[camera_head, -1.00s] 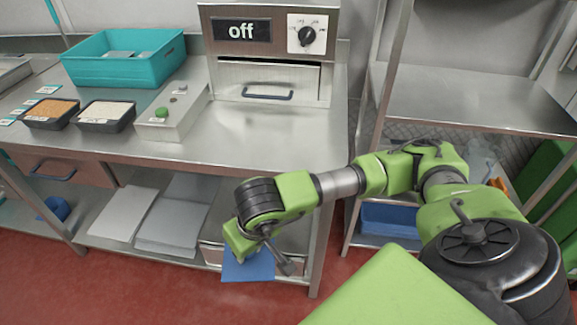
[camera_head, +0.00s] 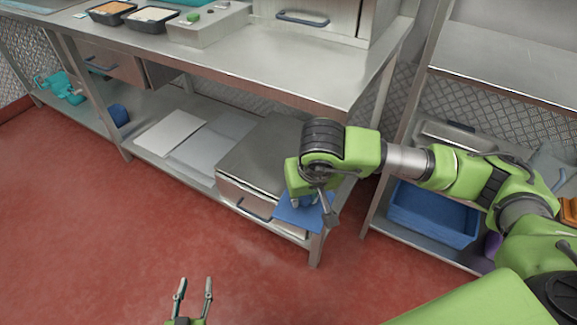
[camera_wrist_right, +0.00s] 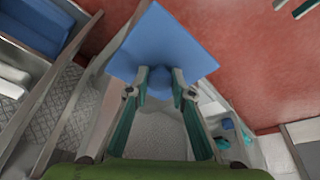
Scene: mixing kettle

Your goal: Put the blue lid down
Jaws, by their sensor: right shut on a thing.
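The blue lid (camera_head: 302,214) is a flat blue square with a rounded blue knob. In the wrist view the lid (camera_wrist_right: 163,42) is at the top, and my right gripper (camera_wrist_right: 160,84) is shut on its knob. In the head view my right gripper (camera_head: 312,197) is partly hidden by its own wrist; it holds the lid beside the table's front right leg, in front of the lower shelf. I cannot tell whether the lid touches anything below. My left gripper (camera_head: 193,287) is open and empty above the red floor.
A metal drawer box (camera_head: 262,205) and flat grey sheets (camera_head: 205,138) lie on the lower shelf. A blue crate (camera_head: 432,215) stands in the rack on the right. The worktop (camera_head: 290,72) has bare room at its right. The red floor (camera_head: 110,230) is clear in front.

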